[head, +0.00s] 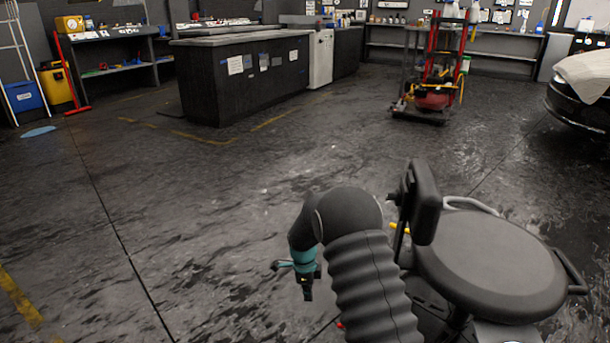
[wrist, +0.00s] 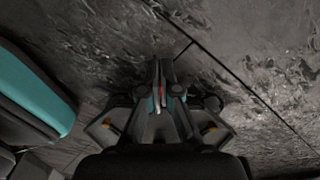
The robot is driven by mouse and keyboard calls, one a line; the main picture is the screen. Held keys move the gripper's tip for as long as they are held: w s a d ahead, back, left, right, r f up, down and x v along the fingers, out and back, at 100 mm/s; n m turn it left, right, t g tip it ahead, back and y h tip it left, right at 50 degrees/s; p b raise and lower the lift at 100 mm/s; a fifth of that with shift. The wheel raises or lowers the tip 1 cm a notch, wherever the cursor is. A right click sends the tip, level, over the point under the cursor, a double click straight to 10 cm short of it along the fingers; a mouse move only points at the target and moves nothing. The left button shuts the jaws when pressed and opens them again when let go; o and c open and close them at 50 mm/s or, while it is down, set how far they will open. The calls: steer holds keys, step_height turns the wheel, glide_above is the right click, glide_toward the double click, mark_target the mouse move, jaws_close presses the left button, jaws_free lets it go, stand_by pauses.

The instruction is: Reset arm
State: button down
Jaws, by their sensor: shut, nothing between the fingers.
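My gripper (wrist: 158,75) shows in the wrist view with its two fingers together, shut with nothing between them. It points at the dark floor. In the head view my arm is folded low at the bottom centre, and my gripper (head: 307,294) hangs down beside it, partly hidden by the arm.
Dark wet-looking floor (head: 200,190) is open ahead and to the left. A black counter (head: 240,80) stands at the back left, a red cart (head: 435,80) at the back right. A car (head: 580,100) is at the right edge. A blue bin (head: 23,97) and ladder stand far left.

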steer(key=s+d+r+n+g, duration=0.1)
steer(key=s+d+r+n, duration=0.1)
steer(key=s+n, duration=0.7)
steer(key=s+d+r+n+t+p, duration=0.2)
steer(key=s+r, duration=0.7)
steer(key=r, duration=0.5)
steer(key=s+d+r+n+t+p, duration=0.2)
steer(key=s+d+r+n, duration=0.3)
steer(key=s+r, duration=0.4)
steer(key=s+d+r+n+t+y+p, duration=0.1)
steer(key=s+d+r+n+t+p, duration=0.2)
steer(key=s+r, duration=0.6)
step_height(320, 180, up, 10)
steer(key=shift+d+r+n+p, duration=0.15)
steer(key=shift+d+n+p, duration=0.2)
steer(key=shift+d, duration=0.85)
steer(key=shift+s, duration=0.1)
